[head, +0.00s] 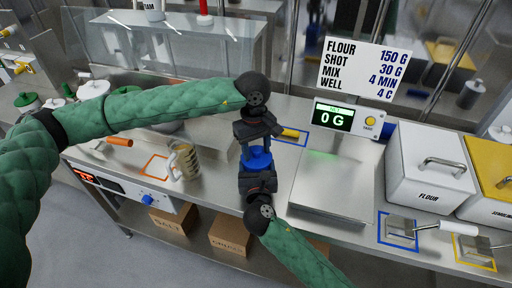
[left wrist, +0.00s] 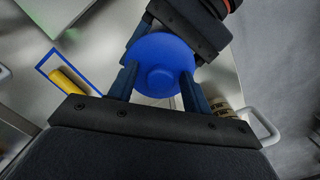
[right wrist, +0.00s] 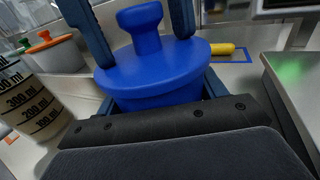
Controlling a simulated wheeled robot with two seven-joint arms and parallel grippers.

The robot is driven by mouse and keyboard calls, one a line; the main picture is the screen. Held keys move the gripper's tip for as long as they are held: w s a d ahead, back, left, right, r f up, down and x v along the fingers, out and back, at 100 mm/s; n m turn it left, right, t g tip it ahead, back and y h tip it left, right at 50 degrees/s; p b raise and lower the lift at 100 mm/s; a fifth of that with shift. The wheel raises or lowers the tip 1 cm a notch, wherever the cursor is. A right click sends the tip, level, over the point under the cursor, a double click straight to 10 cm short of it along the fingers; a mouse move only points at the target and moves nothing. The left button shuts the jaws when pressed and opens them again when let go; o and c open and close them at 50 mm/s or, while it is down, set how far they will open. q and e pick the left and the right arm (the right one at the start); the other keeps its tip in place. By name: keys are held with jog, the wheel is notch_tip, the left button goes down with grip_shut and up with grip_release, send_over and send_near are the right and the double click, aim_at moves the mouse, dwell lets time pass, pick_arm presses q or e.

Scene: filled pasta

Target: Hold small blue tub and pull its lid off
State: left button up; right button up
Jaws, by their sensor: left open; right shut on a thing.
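The small blue tub (right wrist: 160,98) is held in my right gripper (head: 257,180), whose fingers are shut on its body. Its blue lid (right wrist: 155,62) with a round knob sits on top; the lid also shows in the left wrist view (left wrist: 160,55). My left gripper (head: 255,145) is above the tub, facing down at it. Its open fingers (left wrist: 160,85) stand on either side of the lid's knob. In the right wrist view the left fingertips are on both sides of the knob, apart from it. In the head view the grippers hide most of the tub.
A measuring jug (head: 183,161) stands left of the grippers. A scale (head: 331,185) reading 0 G is to the right, then a white flour bin (head: 428,165). A yellow-handled tool (head: 290,133) lies in a blue outline behind. An orange-handled tool (head: 120,142) lies farther left.

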pick_arm(q)
jog(key=shift+s+f, duration=0.25)
jog(key=shift+f, duration=0.6)
jog(key=c, duration=0.6)
pick_arm(e)
jog(key=shift+s+a+r, duration=0.15)
jog(key=shift+r, duration=0.05)
pick_arm(q)
jog(key=shift+r, duration=0.3)
jog(key=shift+c, duration=0.2)
pick_arm(e)
jog(key=shift+f, duration=0.1)
pick_arm(q)
jog(key=shift+d+r, duration=0.1)
jog(key=shift+r, duration=0.1)
grip_shut()
jog(key=shift+w+r, duration=0.1)
jog(key=shift+r, duration=0.5)
pick_arm(e)
jog(key=shift+f, duration=0.2)
pick_arm(q)
jog(key=shift+r, duration=2.5)
pick_arm(e)
jog(key=shift+f, duration=0.25)
